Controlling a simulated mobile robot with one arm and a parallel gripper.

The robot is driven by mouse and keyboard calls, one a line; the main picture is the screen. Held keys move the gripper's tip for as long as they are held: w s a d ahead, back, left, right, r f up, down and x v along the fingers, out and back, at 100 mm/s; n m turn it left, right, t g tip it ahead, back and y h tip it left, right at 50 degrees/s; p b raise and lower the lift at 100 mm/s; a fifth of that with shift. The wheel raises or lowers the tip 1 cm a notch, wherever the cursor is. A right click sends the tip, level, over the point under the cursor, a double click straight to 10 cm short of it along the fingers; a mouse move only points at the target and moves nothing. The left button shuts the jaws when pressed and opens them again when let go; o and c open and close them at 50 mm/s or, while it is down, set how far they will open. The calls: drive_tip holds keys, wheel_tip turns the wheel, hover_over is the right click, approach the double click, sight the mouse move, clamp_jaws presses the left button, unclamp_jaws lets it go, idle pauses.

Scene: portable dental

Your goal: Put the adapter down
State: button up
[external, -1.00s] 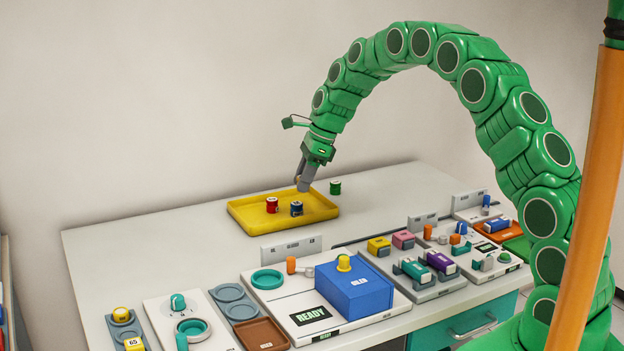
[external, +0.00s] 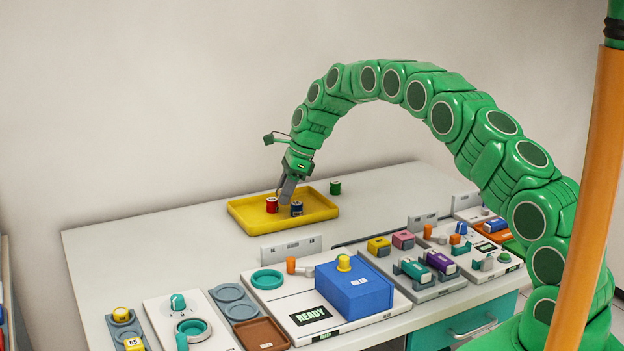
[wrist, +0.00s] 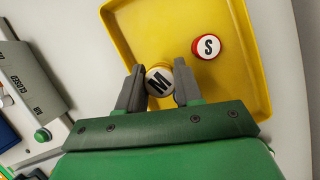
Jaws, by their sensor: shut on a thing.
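My gripper (external: 288,196) points down over the tray. In the wrist view my gripper (wrist: 160,90) has its two grey fingers shut on either side of the M adapter. A red adapter marked S (wrist: 208,46) stands apart in the tray, left of the blue one externally (external: 271,205).
A green adapter (external: 335,187) stands on the white table just behind the tray. Consoles, a blue box (external: 352,292) and several small modules line the front edge. The tray's right part and the table left of the tray are clear.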

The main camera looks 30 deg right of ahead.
sight(282, 218)
drive_tip(key=shift+w+a+f, duration=0.1)
drive_tip(key=shift+w+f, duration=0.65)
drive_tip(key=shift+f, duration=1.7)
drive_tip(key=o, duration=0.8)
drive_tip(key=shift+f, duration=0.1)
drive_tip(key=shift+c, duration=0.2)
